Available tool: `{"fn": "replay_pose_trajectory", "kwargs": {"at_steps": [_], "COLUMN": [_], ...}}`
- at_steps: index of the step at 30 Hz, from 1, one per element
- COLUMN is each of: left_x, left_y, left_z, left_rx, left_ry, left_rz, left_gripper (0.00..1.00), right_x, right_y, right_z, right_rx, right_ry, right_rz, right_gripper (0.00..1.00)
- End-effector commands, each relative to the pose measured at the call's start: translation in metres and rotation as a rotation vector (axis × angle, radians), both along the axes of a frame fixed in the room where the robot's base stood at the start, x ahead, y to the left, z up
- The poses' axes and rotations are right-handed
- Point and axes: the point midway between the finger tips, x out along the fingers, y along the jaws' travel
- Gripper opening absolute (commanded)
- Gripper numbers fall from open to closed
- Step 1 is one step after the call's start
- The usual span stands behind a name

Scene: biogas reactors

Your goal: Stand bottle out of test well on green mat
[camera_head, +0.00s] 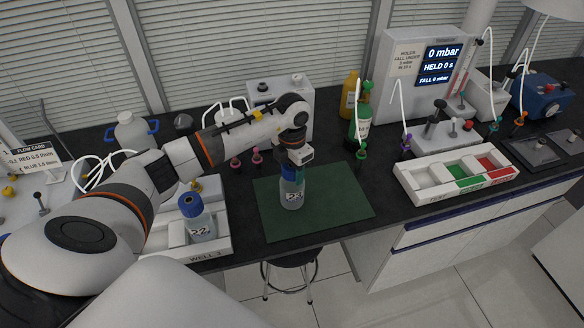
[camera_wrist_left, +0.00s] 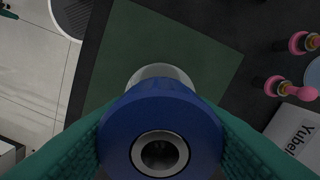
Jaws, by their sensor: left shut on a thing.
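A clear bottle (camera_head: 292,192) with a blue cap and a number label is upright over the green mat (camera_head: 335,208). My left gripper (camera_head: 292,172) points down and is shut on its cap. In the left wrist view the blue cap (camera_wrist_left: 117,125) sits between the teal finger pads, with the mat (camera_wrist_left: 130,50) below. I cannot tell whether the bottle's base touches the mat. The white tray (camera_head: 405,187) at right has an empty-looking white compartment at its left end, then green and red ones; small lettering is on its front. My right gripper is not in view.
A second blue-capped bottle (camera_head: 198,222), labelled 22, stands in the well tray (camera_head: 222,245) left of the mat. Pink-knobbed fittings (camera_head: 257,156) stand behind the mat. A green bottle (camera_head: 360,125) and the gauge box (camera_head: 415,75) are farther back. The mat's right part is clear.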

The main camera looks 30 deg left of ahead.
Motion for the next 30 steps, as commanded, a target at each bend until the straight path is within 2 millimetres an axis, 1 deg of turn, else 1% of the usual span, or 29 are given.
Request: {"fn": "replay_pose_trajectory", "kwargs": {"at_steps": [5,6,9,17,20,21,23,25,30], "left_x": [0.000,0.000,0.000,0.000,0.000,0.001,0.002,0.001,0.001], "left_y": [0.000,0.000,0.000,0.000,0.000,0.000,0.000,0.001,0.000], "left_z": [-0.004,-0.003,-0.003,-0.002,0.003,0.005,0.013,0.025,0.063], "left_rx": [0.000,0.000,0.000,0.000,0.000,0.000,-0.001,0.001,0.000], "left_ry": [-0.001,0.000,0.000,0.000,0.000,-0.002,-0.005,-0.006,-0.006], "left_rz": [0.000,0.000,0.000,0.000,0.000,0.000,-0.001,-0.001,0.000], "left_gripper": [0.06,0.55,0.71,0.71,0.71,0.71,0.71,0.71,0.71], "right_x": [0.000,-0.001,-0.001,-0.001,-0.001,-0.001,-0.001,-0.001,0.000], "right_y": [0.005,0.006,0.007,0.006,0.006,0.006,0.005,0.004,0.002], "right_z": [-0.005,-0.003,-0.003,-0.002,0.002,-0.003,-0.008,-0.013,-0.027], "right_rx": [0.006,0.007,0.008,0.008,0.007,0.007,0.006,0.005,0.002], "right_ry": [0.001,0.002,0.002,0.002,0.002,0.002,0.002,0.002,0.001], "right_rz": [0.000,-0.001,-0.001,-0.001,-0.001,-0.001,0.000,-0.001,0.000], "right_gripper": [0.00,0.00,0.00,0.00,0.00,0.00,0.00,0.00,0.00]}}
